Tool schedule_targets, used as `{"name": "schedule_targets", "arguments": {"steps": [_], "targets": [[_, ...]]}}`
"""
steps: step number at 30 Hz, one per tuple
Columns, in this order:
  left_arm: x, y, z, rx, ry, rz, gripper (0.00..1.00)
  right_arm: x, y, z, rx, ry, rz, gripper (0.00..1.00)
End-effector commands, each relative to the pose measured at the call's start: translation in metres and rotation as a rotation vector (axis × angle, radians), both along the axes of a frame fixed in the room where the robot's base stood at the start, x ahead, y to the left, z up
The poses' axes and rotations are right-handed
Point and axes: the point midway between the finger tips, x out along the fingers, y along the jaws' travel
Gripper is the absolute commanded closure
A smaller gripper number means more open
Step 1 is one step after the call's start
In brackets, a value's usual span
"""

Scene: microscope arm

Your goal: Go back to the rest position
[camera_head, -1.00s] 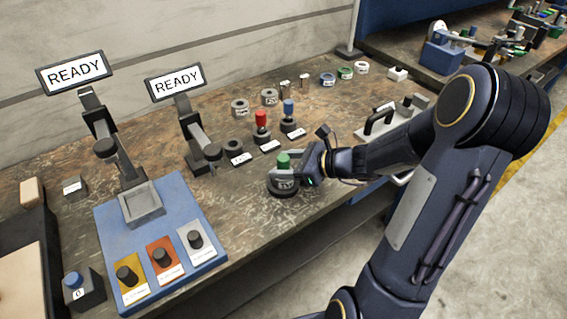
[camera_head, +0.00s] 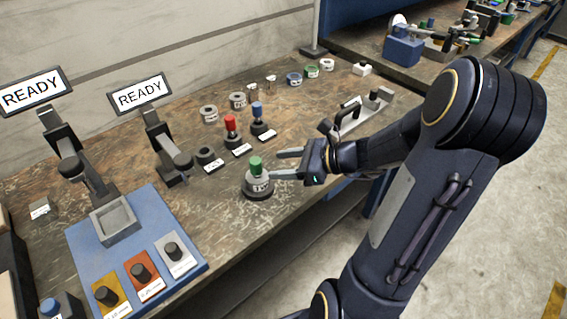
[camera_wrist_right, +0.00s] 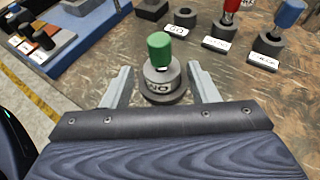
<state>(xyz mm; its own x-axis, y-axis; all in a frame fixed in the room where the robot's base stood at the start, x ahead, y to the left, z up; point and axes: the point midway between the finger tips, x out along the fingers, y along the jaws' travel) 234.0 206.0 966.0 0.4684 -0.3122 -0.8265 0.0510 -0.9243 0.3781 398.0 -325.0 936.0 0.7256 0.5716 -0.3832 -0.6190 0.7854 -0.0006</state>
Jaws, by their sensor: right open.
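My right gripper (camera_head: 284,164) is open, with its two fingers apart and pointing left, just right of a green-topped piece on a dark round base (camera_head: 258,182). In the right wrist view the green-topped piece (camera_wrist_right: 160,70) stands upright ahead, between the lines of the two open fingers (camera_wrist_right: 162,88); nothing is held. A red-topped piece (camera_head: 231,128) and a blue-topped piece (camera_head: 258,118) stand in dark round holders behind it. My left gripper is not in view.
A blue base (camera_head: 190,245) with a grey tray (camera_head: 112,222) and several knobs stands at the left, below two READY screens (camera_head: 140,93). A grey fixture with a black handle (camera_head: 349,115) stands behind my right wrist. The tabletop's front edge (camera_head: 235,262) runs below.

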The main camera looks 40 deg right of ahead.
Motion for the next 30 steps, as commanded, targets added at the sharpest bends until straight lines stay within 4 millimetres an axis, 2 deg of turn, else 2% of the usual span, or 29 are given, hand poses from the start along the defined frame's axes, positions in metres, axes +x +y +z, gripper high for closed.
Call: {"name": "schedule_targets", "arguments": {"steps": [17, 20, 23, 25, 27, 30], "targets": [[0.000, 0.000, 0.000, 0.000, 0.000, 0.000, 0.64, 0.000, 0.000, 0.000, 0.000, 0.000, 0.000, 0.46], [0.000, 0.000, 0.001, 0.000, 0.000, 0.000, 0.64, -0.002, 0.006, 0.004, -0.023, -0.013, 0.027, 0.46], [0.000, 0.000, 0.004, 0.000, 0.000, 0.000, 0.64, -0.013, 0.032, 0.021, -0.135, -0.071, 0.158, 0.46], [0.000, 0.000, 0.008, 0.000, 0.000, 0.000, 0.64, -0.033, 0.063, 0.037, -0.295, -0.156, 0.333, 0.46], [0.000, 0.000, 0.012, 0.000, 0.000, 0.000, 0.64, -0.061, 0.094, 0.050, -0.506, -0.274, 0.551, 0.46], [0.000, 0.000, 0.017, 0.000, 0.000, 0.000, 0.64, -0.103, 0.122, 0.058, -0.837, -0.464, 0.862, 0.46]]}}
